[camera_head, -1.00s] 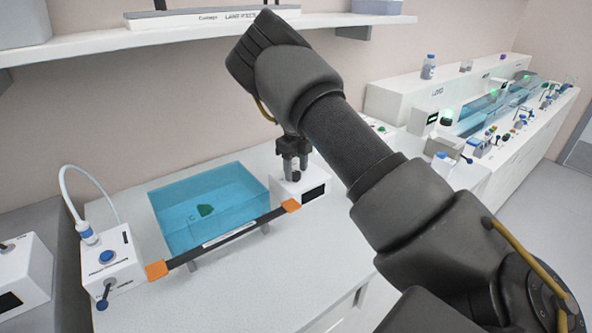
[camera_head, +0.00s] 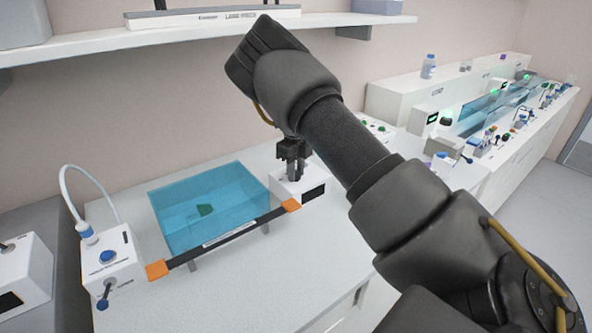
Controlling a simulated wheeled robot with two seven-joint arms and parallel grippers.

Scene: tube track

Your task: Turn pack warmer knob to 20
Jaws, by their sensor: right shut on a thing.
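My right gripper (camera_head: 294,172) points down onto the top of a small white box (camera_head: 284,187) at the right end of the blue water tank. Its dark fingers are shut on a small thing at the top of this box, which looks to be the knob. The fingers hide the knob, so I cannot read its setting or any scale. The box has a dark panel (camera_head: 314,193) on its front right side. My left gripper is not in view.
The blue tank (camera_head: 205,245) holds a small green piece and has a dark bar with orange ends along its front. A white control box (camera_head: 112,268) with a blue button stands left of it. A shelf (camera_head: 190,37) runs above. The counter front is clear.

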